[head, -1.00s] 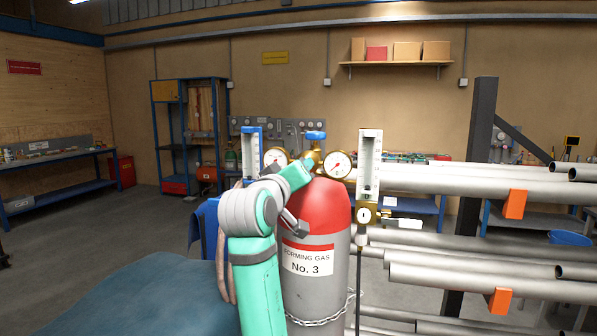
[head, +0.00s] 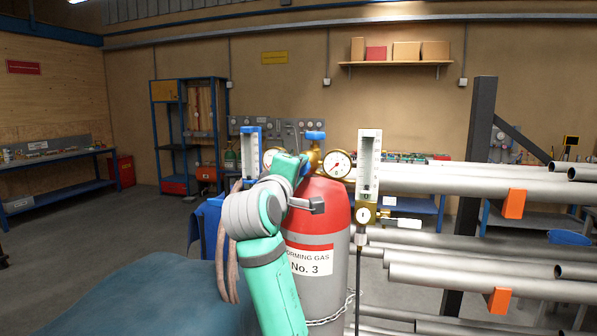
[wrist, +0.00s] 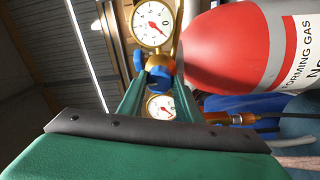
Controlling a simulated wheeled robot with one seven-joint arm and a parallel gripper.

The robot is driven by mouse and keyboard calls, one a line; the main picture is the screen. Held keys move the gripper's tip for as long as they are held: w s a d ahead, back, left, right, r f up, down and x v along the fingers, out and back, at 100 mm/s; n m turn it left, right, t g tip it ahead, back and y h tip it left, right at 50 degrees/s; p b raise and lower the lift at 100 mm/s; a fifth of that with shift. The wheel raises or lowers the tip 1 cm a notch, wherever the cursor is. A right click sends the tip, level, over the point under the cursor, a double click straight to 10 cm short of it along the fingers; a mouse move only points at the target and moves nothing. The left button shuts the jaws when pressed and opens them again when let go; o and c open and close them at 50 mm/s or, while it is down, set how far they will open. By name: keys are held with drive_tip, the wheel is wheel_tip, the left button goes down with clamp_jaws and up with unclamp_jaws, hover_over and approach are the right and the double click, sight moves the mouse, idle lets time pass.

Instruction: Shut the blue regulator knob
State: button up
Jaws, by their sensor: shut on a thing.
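The blue regulator knob (wrist: 161,78) sits in front of the brass regulator body, between two round gauges, in the wrist view. My gripper (wrist: 162,74) has its green fingers on either side of the knob, shut on it. In the head view a bit of blue shows at my gripper (head: 304,168), but the wrist hides most of the knob. A second blue knob (head: 315,135) stands on top of the brass valve, above the grasped one. The red-topped grey gas cylinder (head: 325,225), labelled No. 3, stands upright below.
The right gauge (head: 337,164) is clear; my arm partly covers the left gauge (head: 269,158). A blue-topped flowmeter (head: 250,155) stands left and a white one (head: 369,165) right. Grey pipes (head: 480,275) fill the right side. A chain (head: 332,315) crosses the cylinder.

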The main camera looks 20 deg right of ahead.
idle(0.5)
drive_tip(key=o, duration=1)
drive_tip(key=shift+o, duration=0.2)
drive_tip(key=v, duration=1)
drive_tip(key=shift+s+a, duration=0.2)
drive_tip(key=shift+s, duration=0.15)
drive_tip(key=shift+f, duration=0.15)
